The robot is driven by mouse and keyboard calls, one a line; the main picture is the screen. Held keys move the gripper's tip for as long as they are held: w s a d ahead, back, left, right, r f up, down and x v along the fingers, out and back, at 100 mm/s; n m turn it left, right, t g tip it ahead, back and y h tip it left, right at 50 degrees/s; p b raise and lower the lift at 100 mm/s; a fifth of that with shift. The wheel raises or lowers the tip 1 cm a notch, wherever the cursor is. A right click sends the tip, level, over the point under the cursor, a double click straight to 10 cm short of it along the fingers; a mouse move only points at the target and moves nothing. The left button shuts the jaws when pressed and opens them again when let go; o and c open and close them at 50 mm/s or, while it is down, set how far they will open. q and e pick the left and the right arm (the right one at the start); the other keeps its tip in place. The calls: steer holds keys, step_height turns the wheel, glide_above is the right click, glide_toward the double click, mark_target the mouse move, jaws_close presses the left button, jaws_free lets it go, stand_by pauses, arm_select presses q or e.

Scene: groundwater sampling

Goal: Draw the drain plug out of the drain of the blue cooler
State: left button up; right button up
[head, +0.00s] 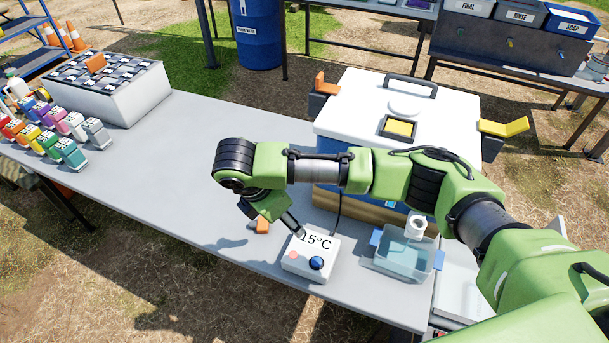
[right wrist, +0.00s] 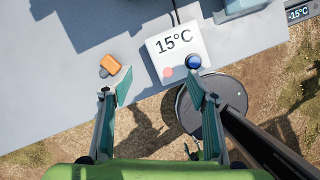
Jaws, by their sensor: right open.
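The blue cooler (head: 400,113) with a white lid stands on the grey table, its front largely hidden behind my right arm. A white drain fitting (head: 416,226) shows below the arm, above a clear blue tray (head: 402,263). No plug can be made out in it. A small orange piece (head: 262,225) with a dark end lies on the table; it also shows in the right wrist view (right wrist: 110,66). I cannot tell whether it is the drain plug. My right gripper (right wrist: 157,88) is open and empty, pointing down between the orange piece and the 15°C box. My left gripper is not in view.
The white box (head: 311,257) reading 15°C, with a blue and a pink button, stands near the front edge, a cable behind it. Several coloured bottles (head: 62,128) and a checkered rack (head: 108,85) stand at the left. The table's middle left is clear.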

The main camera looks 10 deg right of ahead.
steer(key=w+d+r+n+t, duration=0.1)
steer(key=d+r+n+t, duration=0.1)
steer(key=r, duration=0.3)
steer(key=w+d+r+n+t, duration=0.1)
steer(key=d+r+n+t, duration=0.2)
steer(key=r+n, duration=0.2)
steer(key=shift+w+r+t+p, duration=0.2)
steer(key=shift+r+t+p, duration=0.1)
steer(key=shift+r, duration=0.25)
steer(key=shift+a, duration=0.1)
